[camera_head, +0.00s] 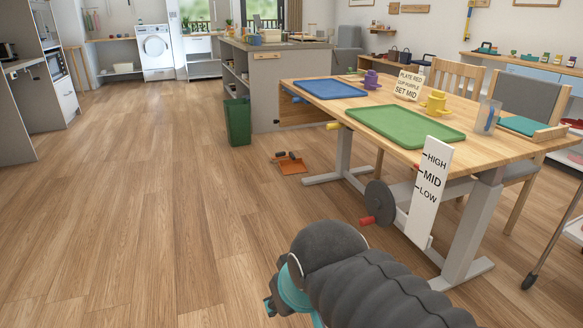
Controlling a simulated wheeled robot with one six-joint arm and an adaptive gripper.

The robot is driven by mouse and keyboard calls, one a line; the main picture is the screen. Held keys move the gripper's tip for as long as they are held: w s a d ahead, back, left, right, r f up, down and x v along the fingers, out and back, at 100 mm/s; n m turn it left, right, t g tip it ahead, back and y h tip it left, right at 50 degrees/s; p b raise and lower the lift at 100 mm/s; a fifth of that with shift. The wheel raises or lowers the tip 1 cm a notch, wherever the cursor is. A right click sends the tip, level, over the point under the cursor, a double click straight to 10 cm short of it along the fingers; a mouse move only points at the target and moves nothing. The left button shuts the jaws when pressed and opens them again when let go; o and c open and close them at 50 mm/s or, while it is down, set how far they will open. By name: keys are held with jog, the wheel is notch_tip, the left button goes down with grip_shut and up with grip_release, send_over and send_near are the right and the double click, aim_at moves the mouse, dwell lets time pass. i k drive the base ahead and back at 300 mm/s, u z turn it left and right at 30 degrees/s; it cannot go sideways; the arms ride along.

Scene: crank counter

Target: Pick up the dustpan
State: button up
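The dustpan (291,167) is orange and lies on the wood floor near the middle of the view. Small dark parts show at its back edge; I cannot tell whether they are a handle or a brush. It is between the green bin and the near table's left leg. My gripper (271,300) is at the bottom centre, well in front of the dustpan and apart from it. My dark arm hides most of it, so its fingers cannot be made out.
A green bin (237,121) stands just behind and left of the dustpan. A wooden table (470,146) with a crank wheel (379,203) and a HIGH/MID/LOW sign (429,190) is on the right; its metal foot (322,179) reaches near the dustpan. The floor to the left is clear.

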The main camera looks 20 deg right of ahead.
aim_at(293, 166)
jog(key=u, duration=0.4)
jog(key=k, duration=0.5)
jog(key=u, duration=0.95)
jog(key=k, duration=0.8)
jog(key=u, duration=0.1)
jog(key=i, duration=1.95)
jog(key=z, duration=0.75)
jog(key=i, duration=2.05)
jog(key=z, duration=0.45)
jog(key=i, duration=1.85)
jog(key=z, duration=0.9)
jog(key=i, duration=1.5)
jog(key=z, duration=2.1)
jog(key=i, duration=1)
jog(key=z, duration=0.85)
